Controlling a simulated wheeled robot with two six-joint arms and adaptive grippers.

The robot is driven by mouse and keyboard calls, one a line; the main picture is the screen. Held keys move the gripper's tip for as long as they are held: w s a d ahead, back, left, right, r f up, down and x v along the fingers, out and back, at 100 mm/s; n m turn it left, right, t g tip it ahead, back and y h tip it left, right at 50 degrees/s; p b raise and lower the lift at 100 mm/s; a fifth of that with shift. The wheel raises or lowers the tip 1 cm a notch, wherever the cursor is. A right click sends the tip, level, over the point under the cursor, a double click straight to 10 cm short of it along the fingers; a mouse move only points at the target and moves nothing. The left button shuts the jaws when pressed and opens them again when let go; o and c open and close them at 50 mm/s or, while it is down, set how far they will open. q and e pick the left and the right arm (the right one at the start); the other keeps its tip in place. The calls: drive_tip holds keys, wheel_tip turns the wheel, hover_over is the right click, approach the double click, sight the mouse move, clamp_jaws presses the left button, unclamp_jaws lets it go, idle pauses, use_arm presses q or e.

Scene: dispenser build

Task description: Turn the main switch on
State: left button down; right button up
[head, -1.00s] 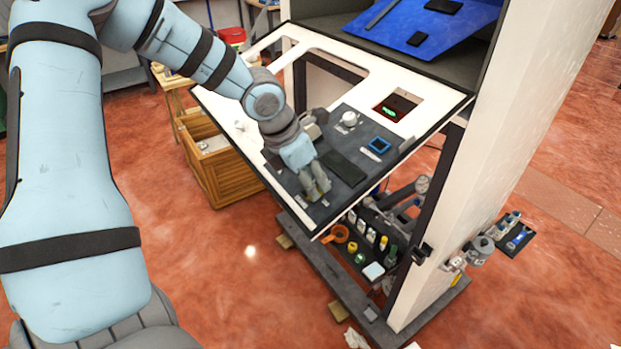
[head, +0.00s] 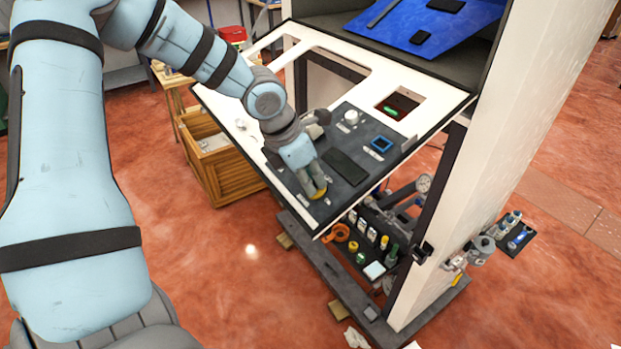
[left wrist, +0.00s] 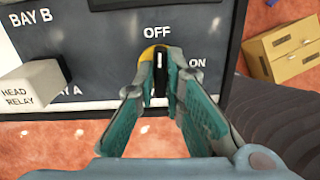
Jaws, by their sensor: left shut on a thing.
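The main switch is a rotary knob on the dark part of the tilted panel (head: 392,161). In the left wrist view the dark knob (left wrist: 159,62) has a white mark that runs up toward the OFF label; the ON label is to its right. A yellow plate (left wrist: 149,54) shows around it, partly covered by my fingers; its yellow edge also shows in the head view (head: 319,194). My left gripper (head: 315,190) is at the panel's lower front, its fingers shut on the knob from both sides (left wrist: 160,70). My right gripper is not in view.
A white HEAD RELAY block (left wrist: 33,88) stands left of the knob. The panel also carries a blue-framed part (head: 381,144), a white knob (head: 351,117) and a dark rectangle (head: 345,166). A cabinet wall (head: 500,130) rises to the right. A wooden crate (head: 222,170) stands on the floor.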

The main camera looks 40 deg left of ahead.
use_arm(q)
drive_tip(key=m+b, duration=0.1)
drive_tip(key=m, duration=0.2)
drive_tip(key=shift+w+m, duration=0.1)
drive_tip(key=shift+m, duration=0.2)
drive_tip(key=m+b, duration=0.1)
drive_tip(key=m, duration=0.3)
drive_tip(key=shift+r+m, duration=0.1)
drive_tip(key=shift+m, duration=0.2)
drive_tip(key=m, duration=0.4)
drive_tip(key=shift+m, duration=2.5)
drive_tip(key=shift+p, duration=0.3)
drive_tip(key=c, duration=1.7)
unclamp_jaws()
drive_tip(key=shift+s+d, duration=0.1)
drive_tip(key=shift+s, duration=0.1)
drive_tip(key=v, duration=1.2)
